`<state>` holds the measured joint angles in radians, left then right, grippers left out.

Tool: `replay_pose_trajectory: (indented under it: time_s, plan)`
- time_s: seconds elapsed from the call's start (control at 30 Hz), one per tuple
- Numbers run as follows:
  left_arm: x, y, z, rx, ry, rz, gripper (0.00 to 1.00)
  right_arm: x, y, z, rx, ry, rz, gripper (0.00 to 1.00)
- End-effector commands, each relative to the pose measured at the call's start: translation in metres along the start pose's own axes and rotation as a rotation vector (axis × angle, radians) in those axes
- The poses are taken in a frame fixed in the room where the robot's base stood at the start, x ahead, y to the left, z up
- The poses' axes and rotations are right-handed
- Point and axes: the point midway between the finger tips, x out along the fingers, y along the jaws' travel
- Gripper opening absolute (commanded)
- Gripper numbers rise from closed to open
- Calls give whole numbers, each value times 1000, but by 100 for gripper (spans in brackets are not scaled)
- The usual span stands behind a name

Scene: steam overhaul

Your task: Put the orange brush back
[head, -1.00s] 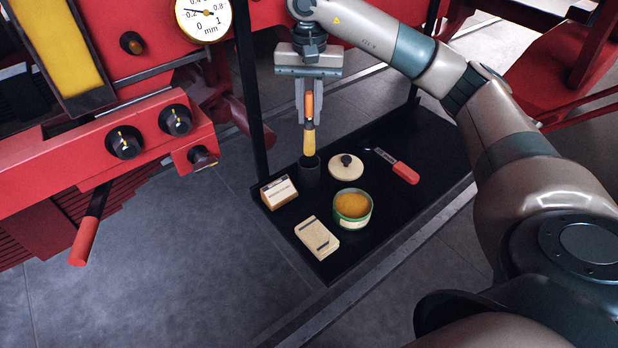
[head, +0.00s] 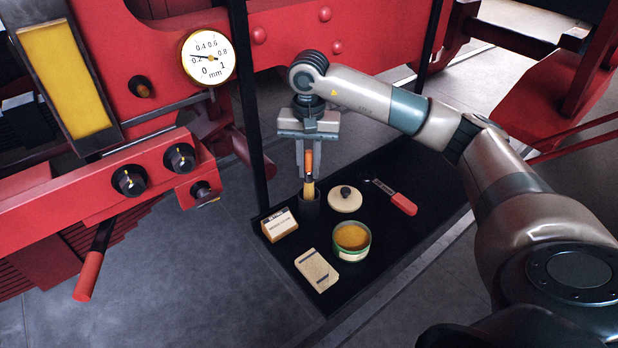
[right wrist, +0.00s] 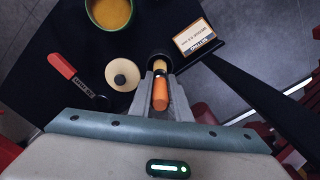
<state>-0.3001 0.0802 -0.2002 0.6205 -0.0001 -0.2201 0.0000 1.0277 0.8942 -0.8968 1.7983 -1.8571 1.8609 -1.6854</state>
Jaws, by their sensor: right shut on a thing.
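The orange brush (head: 309,160) has an orange handle and a yellow lower end, and it stands upright. My right gripper (head: 308,174) is shut on its handle, pointing down. The brush's lower end is inside the dark cup (head: 309,207) on the black shelf, and its tip is hidden by the cup's wall. In the right wrist view the orange handle (right wrist: 160,98) lies between the fingers, with the cup (right wrist: 158,58) just beyond. My left gripper is not in view.
On the black shelf (head: 374,270) near the cup are a small labelled box (head: 279,225), a cream lid (head: 345,200), a green tin (head: 351,243), a beige block (head: 316,270) and a red-handled tool (head: 402,204). A dark post (head: 252,110) rises left of my right gripper.

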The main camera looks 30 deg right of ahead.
Motion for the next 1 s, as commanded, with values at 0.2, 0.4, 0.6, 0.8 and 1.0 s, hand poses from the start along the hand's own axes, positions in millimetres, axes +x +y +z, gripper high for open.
replay_pose_trajectory:
  time_s: [0.2, 0.4, 0.6, 0.8, 1.0]
  plan:
    - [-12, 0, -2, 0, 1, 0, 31, 17, 1, 1, 0, -3, 3, 0]
    - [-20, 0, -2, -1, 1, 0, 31, 38, 1, 1, 0, -2, 1, 0]
    - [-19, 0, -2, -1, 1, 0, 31, 41, 0, 0, 0, 0, 0, 0]
    - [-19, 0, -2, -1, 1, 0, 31, 41, 0, 1, 0, 0, 1, 35]
    - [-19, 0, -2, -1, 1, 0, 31, 41, 0, 1, -1, 0, 0, 35]
